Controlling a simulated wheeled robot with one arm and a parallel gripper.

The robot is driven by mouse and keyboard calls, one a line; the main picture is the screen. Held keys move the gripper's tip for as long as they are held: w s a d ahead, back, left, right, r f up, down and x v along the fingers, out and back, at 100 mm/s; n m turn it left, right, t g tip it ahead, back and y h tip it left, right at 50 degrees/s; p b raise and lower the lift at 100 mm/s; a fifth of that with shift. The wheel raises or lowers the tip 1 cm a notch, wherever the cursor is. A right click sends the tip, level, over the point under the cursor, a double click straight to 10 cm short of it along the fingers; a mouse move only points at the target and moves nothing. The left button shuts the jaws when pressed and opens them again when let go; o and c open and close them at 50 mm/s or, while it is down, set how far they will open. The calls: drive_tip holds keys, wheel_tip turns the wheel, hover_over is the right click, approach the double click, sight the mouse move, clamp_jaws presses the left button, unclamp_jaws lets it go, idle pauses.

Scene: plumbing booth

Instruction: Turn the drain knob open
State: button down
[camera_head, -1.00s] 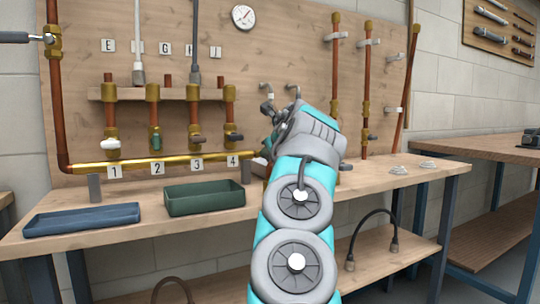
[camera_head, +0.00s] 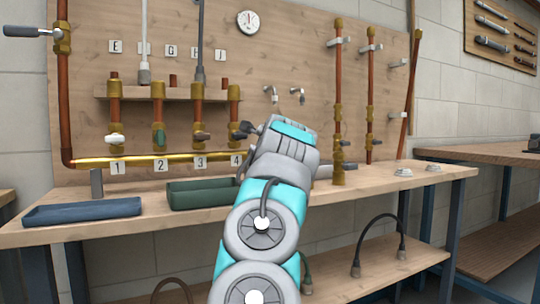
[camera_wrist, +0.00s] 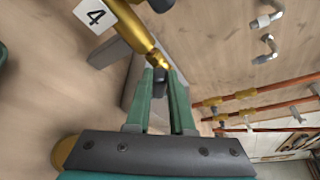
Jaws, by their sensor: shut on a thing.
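The brass manifold pipe (camera_head: 140,160) runs along the bottom of the board, under the valves numbered 1 to 4. In the wrist view its brass end (camera_wrist: 132,28) slants down past the number 4 tag to a small dark drain knob (camera_wrist: 160,76). My gripper (camera_wrist: 160,80) has its two green fingers on either side of this knob, shut on it. The fingers cover part of the knob, so its angle is hard to read. In the head view my wrist hides the knob and the fingertips.
A blue tray (camera_head: 82,211) and a green tray (camera_head: 200,196) lie on the bench (camera_head: 160,222). Valve 4's dark handle (camera_head: 240,131) is close to my wrist. Copper pipes (camera_head: 338,100) stand to the right. The bench front is clear between the trays' front edges and its rim.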

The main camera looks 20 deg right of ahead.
idle(0.3)
drive_tip(key=c, duration=0.8)
unclamp_jaws()
drive_tip(key=shift+v, duration=3.9)
drive_tip(key=shift+a, duration=0.1)
